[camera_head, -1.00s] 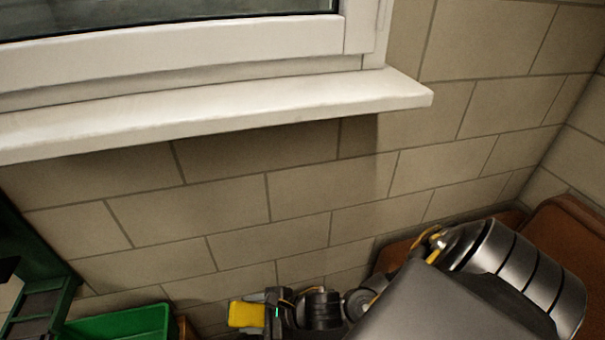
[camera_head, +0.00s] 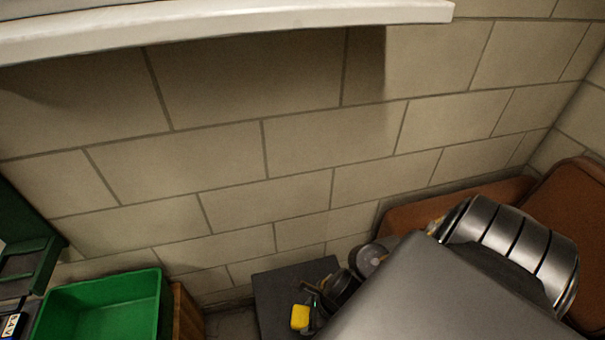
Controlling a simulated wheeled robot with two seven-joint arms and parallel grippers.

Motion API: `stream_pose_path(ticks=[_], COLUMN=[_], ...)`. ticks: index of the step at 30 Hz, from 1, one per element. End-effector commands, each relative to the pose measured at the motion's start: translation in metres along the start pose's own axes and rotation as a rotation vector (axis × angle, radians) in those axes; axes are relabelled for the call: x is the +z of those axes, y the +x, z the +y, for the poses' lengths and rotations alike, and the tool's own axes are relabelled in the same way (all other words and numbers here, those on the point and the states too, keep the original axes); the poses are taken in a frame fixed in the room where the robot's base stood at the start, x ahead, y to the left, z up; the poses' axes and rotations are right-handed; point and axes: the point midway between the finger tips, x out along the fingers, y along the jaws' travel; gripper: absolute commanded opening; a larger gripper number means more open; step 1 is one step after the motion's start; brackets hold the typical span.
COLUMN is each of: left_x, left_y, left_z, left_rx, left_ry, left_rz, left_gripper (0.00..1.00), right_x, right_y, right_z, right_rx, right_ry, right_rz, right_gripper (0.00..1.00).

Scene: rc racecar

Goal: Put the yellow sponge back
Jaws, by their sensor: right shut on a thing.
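The yellow sponge (camera_head: 300,317) is a small yellow block at the bottom middle of the head view. My right gripper (camera_head: 308,312) is shut on it. The arm comes in from the right, and its large grey link covers the lower right of the view. The sponge shows in front of a dark grey flat surface (camera_head: 285,284); I cannot tell whether it touches that surface. The fingers are small and partly hidden. My left gripper is not in view.
An empty-looking green bin (camera_head: 110,308) stands at the lower left, with a wooden piece (camera_head: 187,312) beside it. A dark green frame (camera_head: 30,250) is at the left edge. Brown seat-like furniture (camera_head: 565,205) is at the right. A block wall and white sill (camera_head: 230,22) lie behind.

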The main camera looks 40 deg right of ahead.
Motion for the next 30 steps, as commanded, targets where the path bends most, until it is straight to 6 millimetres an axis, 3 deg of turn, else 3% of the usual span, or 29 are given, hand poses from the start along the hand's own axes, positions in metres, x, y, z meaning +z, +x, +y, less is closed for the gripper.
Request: stream_pose_path(ticks=[7, 16, 21, 30], left_x=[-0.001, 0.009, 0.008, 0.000], left_y=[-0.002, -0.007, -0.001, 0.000], left_z=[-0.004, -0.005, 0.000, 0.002], left_rx=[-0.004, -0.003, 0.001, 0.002], left_ry=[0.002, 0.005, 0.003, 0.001], left_rz=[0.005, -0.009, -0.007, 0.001], left_gripper=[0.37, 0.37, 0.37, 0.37], right_x=[0.000, 0.005, -0.003, -0.006], right_y=[0.007, 0.045, 0.079, 0.099], right_z=[-0.016, -0.089, -0.114, -0.131], right_rx=[-0.003, -0.003, 0.000, 0.001], right_ry=[0.002, 0.005, 0.005, 0.000], right_rz=[0.003, 0.002, 0.003, 0.000], right_gripper=[0.34, 0.34, 0.34, 0.34])
